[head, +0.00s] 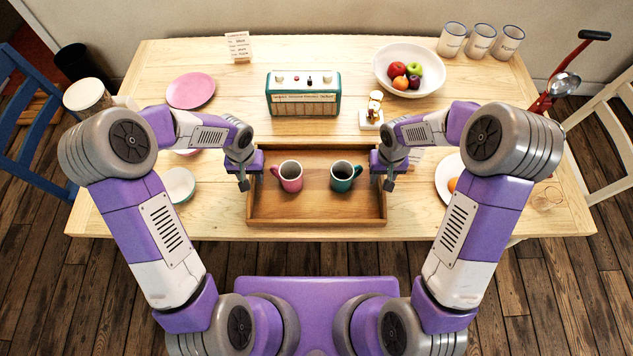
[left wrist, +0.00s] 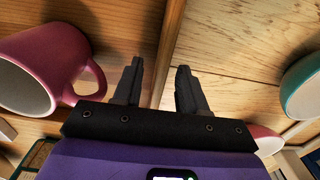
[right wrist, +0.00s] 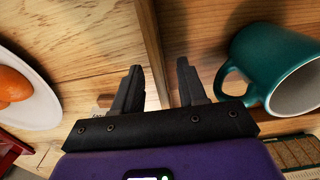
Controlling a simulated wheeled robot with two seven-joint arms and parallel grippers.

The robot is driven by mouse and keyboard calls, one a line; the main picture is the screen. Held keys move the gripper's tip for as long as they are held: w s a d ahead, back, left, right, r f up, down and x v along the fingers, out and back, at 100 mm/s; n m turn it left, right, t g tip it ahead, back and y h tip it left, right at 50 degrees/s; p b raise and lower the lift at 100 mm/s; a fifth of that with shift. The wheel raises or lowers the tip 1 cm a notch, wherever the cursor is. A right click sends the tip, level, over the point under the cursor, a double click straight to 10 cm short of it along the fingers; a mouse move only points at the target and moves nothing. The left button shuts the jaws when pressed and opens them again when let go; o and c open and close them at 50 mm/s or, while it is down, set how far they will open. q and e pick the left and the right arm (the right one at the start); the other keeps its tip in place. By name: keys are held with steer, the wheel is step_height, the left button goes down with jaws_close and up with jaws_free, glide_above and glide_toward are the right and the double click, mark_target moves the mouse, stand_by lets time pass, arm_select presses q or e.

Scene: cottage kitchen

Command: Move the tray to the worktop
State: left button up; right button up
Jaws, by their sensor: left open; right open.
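The wooden tray (head: 315,218) lies on the table near its front edge. A pink mug (head: 291,178) and a teal mug (head: 342,179) stand in it. My left gripper (head: 244,184) is open at the tray's left wall; in the left wrist view its fingers (left wrist: 157,85) point down at the wall (left wrist: 168,50), with the pink mug (left wrist: 45,65) beside. My right gripper (head: 388,184) is open at the right wall; in the right wrist view its fingers (right wrist: 160,85) are either side of the wall (right wrist: 150,40), near the teal mug (right wrist: 270,65). Neither gripper visibly grips the wall.
A teal radio (head: 303,93) and a small figurine (head: 374,110) stand behind the tray. A fruit bowl (head: 408,70) is at the back right. A small bowl (head: 179,185) is left of the tray, and a white plate (head: 450,176) with orange fruit is right.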

arm_select(q)
steer(key=shift+f, duration=0.4)
arm_select(e)
steer(key=shift+f, duration=0.4)
arm_select(q)
steer(key=shift+c, duration=0.3)
arm_select(e)
steer(key=shift+c, duration=0.3)
arm_select(q)
jaws_close()
arm_select(e)
jaws_close()
arm_select(q)
steer(key=shift+r, duration=0.1)
arm_select(e)
steer(key=shift+r, duration=0.1)
